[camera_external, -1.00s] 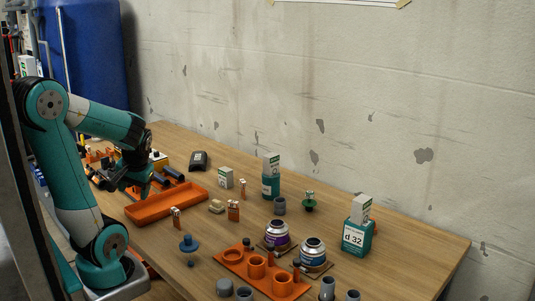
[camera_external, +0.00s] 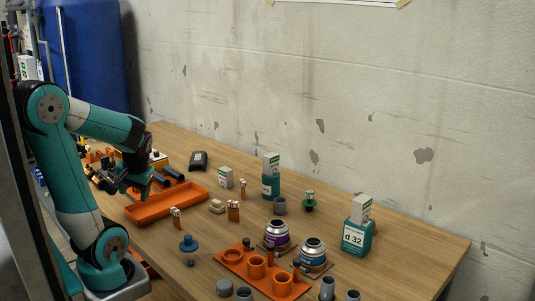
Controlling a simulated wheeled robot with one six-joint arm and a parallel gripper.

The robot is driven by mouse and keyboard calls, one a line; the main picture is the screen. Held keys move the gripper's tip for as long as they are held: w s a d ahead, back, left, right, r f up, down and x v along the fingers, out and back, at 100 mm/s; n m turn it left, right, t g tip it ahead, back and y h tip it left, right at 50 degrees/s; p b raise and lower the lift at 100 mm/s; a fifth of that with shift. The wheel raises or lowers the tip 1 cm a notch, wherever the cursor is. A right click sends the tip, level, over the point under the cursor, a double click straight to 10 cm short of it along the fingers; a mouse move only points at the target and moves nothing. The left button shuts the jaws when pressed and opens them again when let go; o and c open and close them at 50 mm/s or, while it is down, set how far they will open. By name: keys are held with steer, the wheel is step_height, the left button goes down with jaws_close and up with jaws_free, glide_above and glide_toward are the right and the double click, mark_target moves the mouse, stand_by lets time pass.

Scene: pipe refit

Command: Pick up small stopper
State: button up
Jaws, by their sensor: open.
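A blue stopper-like piece (camera_external: 188,244) with a wide flange stands on the table right of my arm. A green stopper-like piece (camera_external: 309,204) stands farther back, right of the middle. I cannot tell from the picture which one is the small stopper. My gripper (camera_external: 139,193) is open and hangs above the left end of the orange tray (camera_external: 170,207), pointing down. It is well left of both pieces and apart from them. Its fingertips are small and dark here, and nothing shows between them.
An orange rack (camera_external: 240,267) with round cups lies at the front, beside two paint-like tins (camera_external: 277,235). Teal bottles (camera_external: 357,237) and small boxes (camera_external: 225,177) stand behind. Dark pipe pieces (camera_external: 173,174) lie near my gripper.

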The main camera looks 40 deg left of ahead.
steer(key=w+d+r+m+t+h+p, duration=0.1)
steer(key=w+d+r+p, duration=0.1)
steer(key=w, duration=0.6)
steer(key=w+d+r+m+t+p, duration=0.1)
steer(key=w+r+m, duration=0.15)
steer(key=w, duration=0.45)
steer(key=m+t+h+p, duration=0.2)
steer(key=m+h+p, duration=0.2)
steer(key=m+p, duration=0.1)
glide_above(308, 193)
steer(key=s+a, duration=0.1)
steer(key=s, duration=0.5)
steer(key=f, duration=0.1)
steer(key=x, duration=0.7)
steer(key=p+x, duration=0.1)
steer(key=x, duration=0.3)
steer(key=shift+w+a, duration=0.2)
steer(key=shift+w, duration=0.25)
steer(key=shift+w+p+x, duration=0.2)
steer(key=shift+p+x, duration=0.2)
steer(key=shift+x, duration=2.65)
steer(key=shift+c, duration=0.3)
steer(key=shift+r+t, duration=0.1)
steer(key=shift+t, duration=0.2)
steer(key=c, duration=0.6)
